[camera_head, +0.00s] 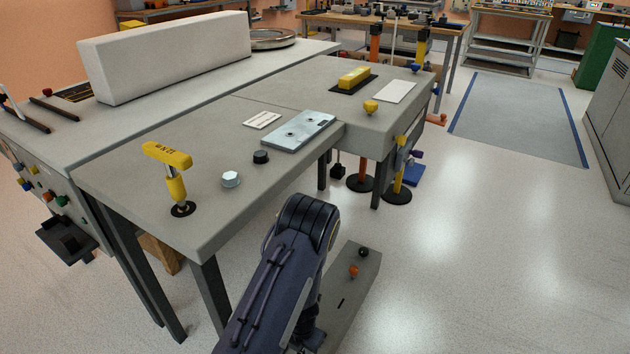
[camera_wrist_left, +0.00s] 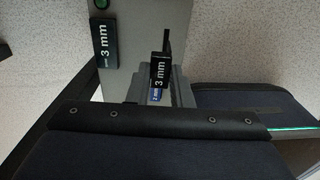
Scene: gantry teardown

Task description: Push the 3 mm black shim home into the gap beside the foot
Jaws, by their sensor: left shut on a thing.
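In the left wrist view, a black shim marked "3 mm" (camera_wrist_left: 160,68) stands out at the end of my left gripper (camera_wrist_left: 163,88), which is shut on it. A second black piece marked "3 mm" (camera_wrist_left: 103,45) lies to its left against a grey panel (camera_wrist_left: 140,22). A small blue part shows just below the held shim. I cannot make out the foot or the gap in either view, nor whether the shim touches anything. In the head view my arm hides the left gripper. My right gripper is not in view.
A low grey slab (camera_head: 358,285) with orange and black knobs lies beside my arm. The grey bench (camera_head: 130,195) carries a yellow T-handle (camera_head: 170,165), a steel plate (camera_head: 300,132) and two knobs. Open floor (camera_head: 480,240) lies to the right.

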